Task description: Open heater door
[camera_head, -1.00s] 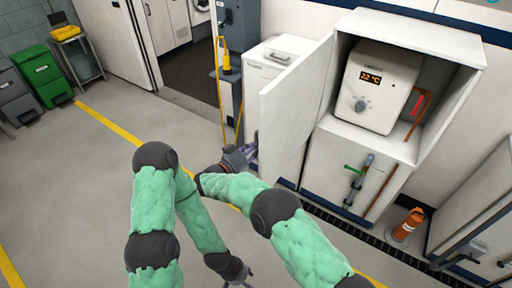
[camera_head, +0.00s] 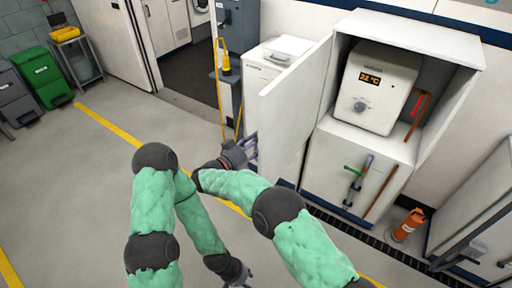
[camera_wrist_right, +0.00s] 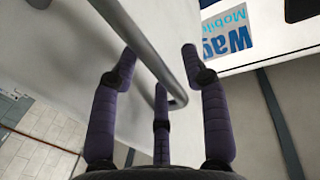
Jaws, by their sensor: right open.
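The heater cabinet's white door (camera_head: 285,120) is swung wide open to the left. The white heater (camera_head: 378,87) with a lit orange display stands in the open cabinet (camera_head: 410,28). My right gripper (camera_head: 250,146) is at the door's free edge. In the right wrist view my right gripper (camera_wrist_right: 159,62) is open, its dark fingers spread around a grey bar handle (camera_wrist_right: 150,50) on a pale panel. I cannot tell whether they touch the bar. My left gripper (camera_head: 243,280) hangs low at the bottom edge of the head view, partly cut off, away from the door.
A white bin-like unit (camera_head: 268,66) stands behind the door. An orange canister (camera_head: 408,225) stands on the floor at right. The floor (camera_head: 70,180) at left is clear.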

